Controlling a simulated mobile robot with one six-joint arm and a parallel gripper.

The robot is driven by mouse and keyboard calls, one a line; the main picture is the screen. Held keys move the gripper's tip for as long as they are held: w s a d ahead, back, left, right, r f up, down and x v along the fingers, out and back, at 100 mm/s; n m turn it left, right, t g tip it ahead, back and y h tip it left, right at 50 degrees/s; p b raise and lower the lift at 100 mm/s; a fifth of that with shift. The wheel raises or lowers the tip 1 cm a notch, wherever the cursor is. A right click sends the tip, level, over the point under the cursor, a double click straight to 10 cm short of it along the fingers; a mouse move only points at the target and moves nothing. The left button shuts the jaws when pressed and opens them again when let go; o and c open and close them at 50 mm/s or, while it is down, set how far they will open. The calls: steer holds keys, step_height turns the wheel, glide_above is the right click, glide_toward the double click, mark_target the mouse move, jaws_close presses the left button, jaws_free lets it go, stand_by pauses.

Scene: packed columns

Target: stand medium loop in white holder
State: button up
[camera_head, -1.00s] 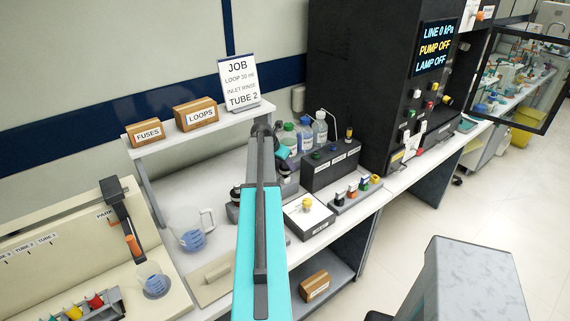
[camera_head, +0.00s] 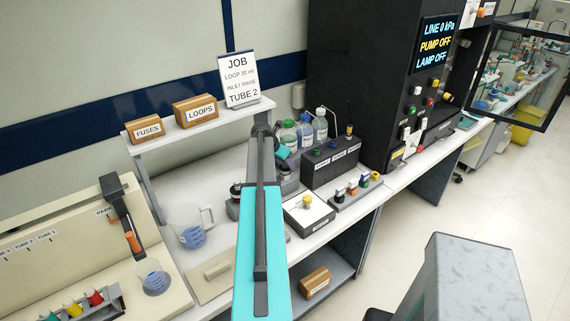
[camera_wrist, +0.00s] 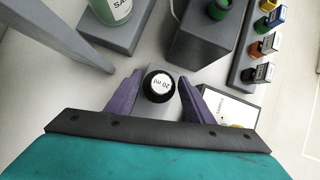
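In the wrist view, a round black cap (camera_wrist: 159,84) with a white label reading about "20 ml" stands on a grey block. The two purple fingers of my gripper (camera_wrist: 160,78) are either side of it, with narrow gaps visible, so the gripper looks open around it. I cannot tell if this is the medium loop. In the head view my arm hides most of this spot. A white-topped box (camera_head: 318,211) with a yellow knob stands just right of my arm; part of it shows in the wrist view (camera_wrist: 222,105). I cannot tell whether it is the white holder.
A row of coloured caps (camera_head: 355,187) and a dark grey block (camera_head: 331,166) stand to the right. Bottles (camera_head: 305,130) stand behind. A clear jug (camera_head: 190,226) is left of my arm. A shelf (camera_head: 160,136) with boxes and a job sign (camera_head: 239,80) overhangs the back.

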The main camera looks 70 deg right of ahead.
steer(key=shift+o, duration=1.2)
steer(key=shift+r, duration=0.1)
steer(key=b+v, duration=0.4)
steer(key=v, duration=0.9)
steer(key=shift+a+r, duration=0.2)
